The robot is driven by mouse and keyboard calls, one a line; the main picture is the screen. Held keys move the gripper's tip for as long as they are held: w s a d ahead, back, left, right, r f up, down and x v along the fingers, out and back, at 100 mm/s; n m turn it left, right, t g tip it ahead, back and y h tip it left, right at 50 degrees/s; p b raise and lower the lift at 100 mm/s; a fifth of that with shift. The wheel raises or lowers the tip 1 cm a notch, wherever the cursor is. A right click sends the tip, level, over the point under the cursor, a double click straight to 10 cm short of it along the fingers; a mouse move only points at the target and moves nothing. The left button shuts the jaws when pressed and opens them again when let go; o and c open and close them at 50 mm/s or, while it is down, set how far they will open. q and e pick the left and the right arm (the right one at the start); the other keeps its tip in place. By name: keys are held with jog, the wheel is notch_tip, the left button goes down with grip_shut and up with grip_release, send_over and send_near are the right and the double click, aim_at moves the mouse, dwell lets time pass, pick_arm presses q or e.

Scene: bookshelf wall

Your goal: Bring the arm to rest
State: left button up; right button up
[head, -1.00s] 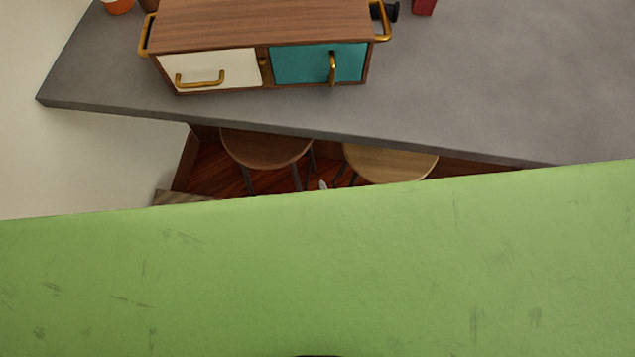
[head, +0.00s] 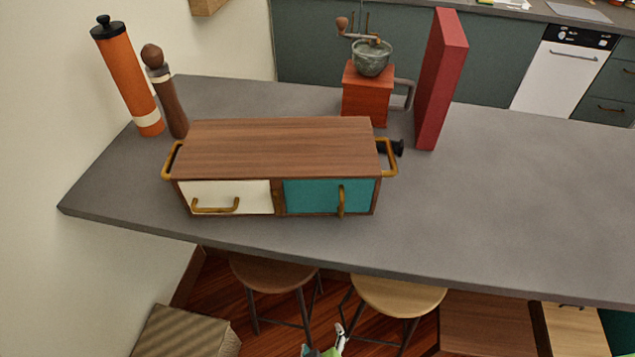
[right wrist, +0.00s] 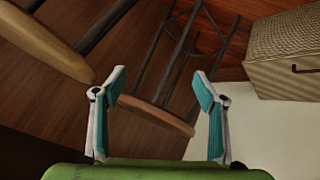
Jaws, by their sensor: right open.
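My right gripper (head: 326,346) shows small at the bottom edge of the head view, low in front of the counter near the stools. In the right wrist view its two teal-padded fingers (right wrist: 160,88) are spread apart with nothing between them. The gripper points down toward the floor and stools. My left gripper is in neither view.
The grey counter (head: 520,190) holds a wooden cabinet box (head: 280,145), an orange mill (head: 128,80), a brown mill (head: 172,105), a coffee grinder (head: 368,95) and a red book (head: 442,80). Stools (head: 400,292) and a woven box (head: 180,330) stand below.

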jog(key=s+d+f+m+g, duration=0.2)
jog(key=s+d+f+g, duration=0.1)
jog(key=s+d+f, duration=0.7)
jog(key=s+d+f+m+g, duration=0.1)
jog(key=s+d+f+g, duration=0.3)
jog(key=s+d+f, duration=0.6)
jog(key=s+f, duration=0.1)
jog(key=s, duration=0.3)
jog(key=shift+s+d+m+g, duration=0.3)
jog(key=shift+s+m, duration=0.1)
